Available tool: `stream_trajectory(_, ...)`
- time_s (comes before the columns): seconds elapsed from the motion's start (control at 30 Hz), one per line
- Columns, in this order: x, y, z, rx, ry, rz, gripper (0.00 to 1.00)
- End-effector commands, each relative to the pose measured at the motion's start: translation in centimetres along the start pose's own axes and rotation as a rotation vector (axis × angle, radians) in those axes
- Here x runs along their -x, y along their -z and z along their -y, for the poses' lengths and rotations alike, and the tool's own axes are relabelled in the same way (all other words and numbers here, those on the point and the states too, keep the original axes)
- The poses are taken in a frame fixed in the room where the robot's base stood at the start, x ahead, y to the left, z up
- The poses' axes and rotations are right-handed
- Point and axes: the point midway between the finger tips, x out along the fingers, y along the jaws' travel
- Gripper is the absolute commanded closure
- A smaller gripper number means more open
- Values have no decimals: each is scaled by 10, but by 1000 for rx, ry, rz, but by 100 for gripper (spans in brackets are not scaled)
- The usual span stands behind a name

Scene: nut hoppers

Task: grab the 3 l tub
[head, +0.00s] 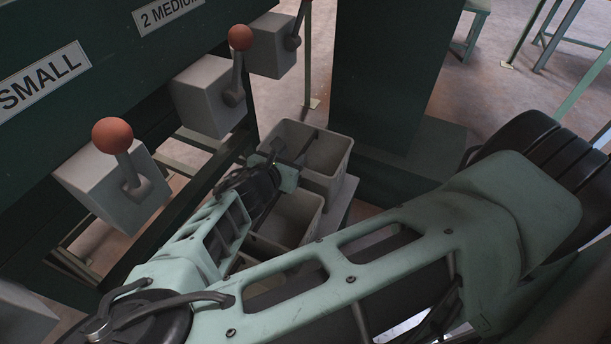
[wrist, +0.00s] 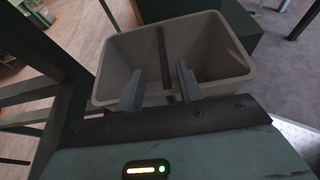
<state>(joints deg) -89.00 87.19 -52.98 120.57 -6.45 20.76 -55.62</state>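A grey, open-topped tub (head: 328,182) stands at the far end of a row of tubs in the head view. No size mark shows on it. It also fills the upper middle of the wrist view (wrist: 105,84), where it looks empty, with a dark bar (wrist: 165,55) running across its opening. My gripper (head: 290,153) is at this tub's near side. In the wrist view my gripper (wrist: 157,72) is open, with one finger on each side of the bar and gaps visible between. Whether a finger touches the tub cannot be told.
A second grey tub (head: 292,215) stands nearer, partly under my arm. Grey lever boxes with red-knobbed handles (head: 112,136) line the dark hopper on the left, labelled SMALL (head: 42,77) and 2 MEDIUM. A dark green post (head: 385,75) stands beyond the tubs.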

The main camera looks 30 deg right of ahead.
Motion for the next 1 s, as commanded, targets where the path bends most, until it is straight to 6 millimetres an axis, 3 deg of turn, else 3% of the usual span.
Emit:
stream_trajectory(0.17,-11,2,1,0,1,1,64)
stream_trajectory(0.5,-51,4,5,0,2,1,64)
stream_trajectory(0.83,-56,0,5,1,1,0,64)
stream_trajectory(0.97,-56,0,5,1,0,0,97)
stream_trajectory(1.0,-56,1,5,1,0,0,100)
